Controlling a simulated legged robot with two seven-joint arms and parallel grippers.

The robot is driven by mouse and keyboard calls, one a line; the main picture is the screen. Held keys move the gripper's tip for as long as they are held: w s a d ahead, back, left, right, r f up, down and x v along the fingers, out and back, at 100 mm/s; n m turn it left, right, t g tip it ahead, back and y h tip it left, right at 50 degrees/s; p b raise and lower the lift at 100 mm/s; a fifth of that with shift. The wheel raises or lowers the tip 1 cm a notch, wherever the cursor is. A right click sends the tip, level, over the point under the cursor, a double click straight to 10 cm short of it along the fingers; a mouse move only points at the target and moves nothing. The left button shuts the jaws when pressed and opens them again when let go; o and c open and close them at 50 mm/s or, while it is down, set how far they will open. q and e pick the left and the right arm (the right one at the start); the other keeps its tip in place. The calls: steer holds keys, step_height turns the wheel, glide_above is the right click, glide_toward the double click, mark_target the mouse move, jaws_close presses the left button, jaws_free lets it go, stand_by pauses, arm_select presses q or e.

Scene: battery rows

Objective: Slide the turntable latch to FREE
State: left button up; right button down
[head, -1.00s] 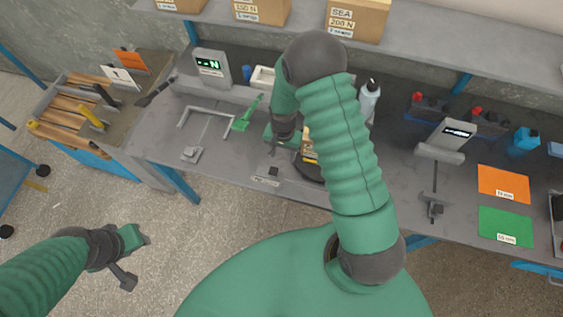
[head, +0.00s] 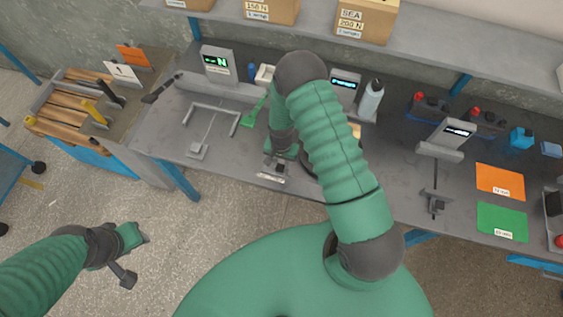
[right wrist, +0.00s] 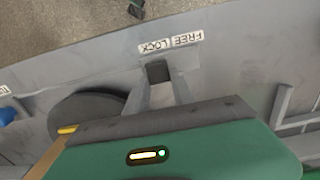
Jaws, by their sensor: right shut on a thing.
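The turntable latch is a small dark knob (right wrist: 157,70) in the right wrist view, set near the bench's front edge. My right gripper (right wrist: 163,90) is shut on it, with grey fingers reaching to the knob. A white label (right wrist: 170,43) reads LOCK and FREE, upside down here; the knob stands by the LOCK half. The dark round turntable (right wrist: 88,115) is beside the gripper, partly covered by it. In the head view my right gripper (head: 277,166) is down at the front edge, hiding the knob.
Orange (head: 499,181) and green (head: 502,221) mats lie at the right.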

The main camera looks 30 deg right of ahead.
steer(key=shift+s+a, duration=0.2)
steer(key=shift+a, duration=0.05)
steer(key=shift+s+a+r, duration=0.15)
steer(key=shift+a, duration=0.25)
steer(key=shift+s+d, duration=0.2)
steer(key=shift+d, duration=0.1)
arm_select(q)
steer(key=shift+s+a+r, duration=0.1)
steer(key=shift+s+a, duration=0.05)
steer(key=shift+a, duration=0.1)
steer(key=shift+a, duration=0.2)
arm_select(e)
steer(key=shift+a, duration=0.25)
arm_select(q)
steer(key=shift+d, duration=0.15)
